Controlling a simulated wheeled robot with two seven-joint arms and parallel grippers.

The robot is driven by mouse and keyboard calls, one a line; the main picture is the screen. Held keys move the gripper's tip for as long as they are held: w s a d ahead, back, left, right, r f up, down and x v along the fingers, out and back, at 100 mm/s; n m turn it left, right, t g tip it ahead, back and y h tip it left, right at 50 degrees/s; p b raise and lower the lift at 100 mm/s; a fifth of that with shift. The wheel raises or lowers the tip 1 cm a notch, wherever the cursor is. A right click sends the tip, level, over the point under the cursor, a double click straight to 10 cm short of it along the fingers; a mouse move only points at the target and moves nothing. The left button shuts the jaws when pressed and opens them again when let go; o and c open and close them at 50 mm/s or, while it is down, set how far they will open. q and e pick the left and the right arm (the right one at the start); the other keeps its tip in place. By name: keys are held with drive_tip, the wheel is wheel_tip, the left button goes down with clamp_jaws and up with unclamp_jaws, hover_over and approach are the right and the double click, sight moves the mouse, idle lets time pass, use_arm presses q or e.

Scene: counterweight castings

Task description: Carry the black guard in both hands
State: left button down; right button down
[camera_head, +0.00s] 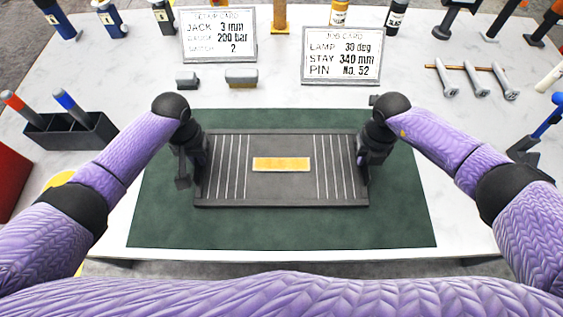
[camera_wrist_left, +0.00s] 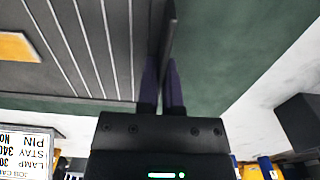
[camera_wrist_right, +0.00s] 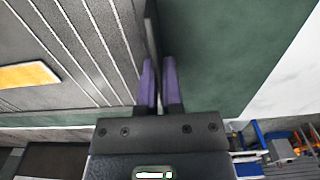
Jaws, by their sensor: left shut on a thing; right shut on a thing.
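The black guard (camera_head: 281,188) is a flat dark panel with white stripes near both ends and a yellow plate (camera_head: 281,164) in its middle. In the head view it is over the green mat (camera_head: 400,220). My left gripper (camera_head: 193,165) is shut on its left edge, and the left wrist view shows the fingers (camera_wrist_left: 162,85) on either side of that edge. My right gripper (camera_head: 366,158) is shut on its right edge, as the right wrist view shows at the fingers (camera_wrist_right: 160,85). I cannot tell how far the guard is above the mat.
A setup card (camera_head: 218,35) and a job card (camera_head: 341,55) stand behind the mat. Two small grey blocks (camera_head: 241,77) lie there too. A dark holder with pens (camera_head: 70,132) is at left. Grey-headed pins (camera_head: 475,80) lie at right. The mat in front is clear.

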use_arm(q)
drive_tip(key=shift+r, duration=0.15)
use_arm(e)
drive_tip(key=shift+r, duration=0.15)
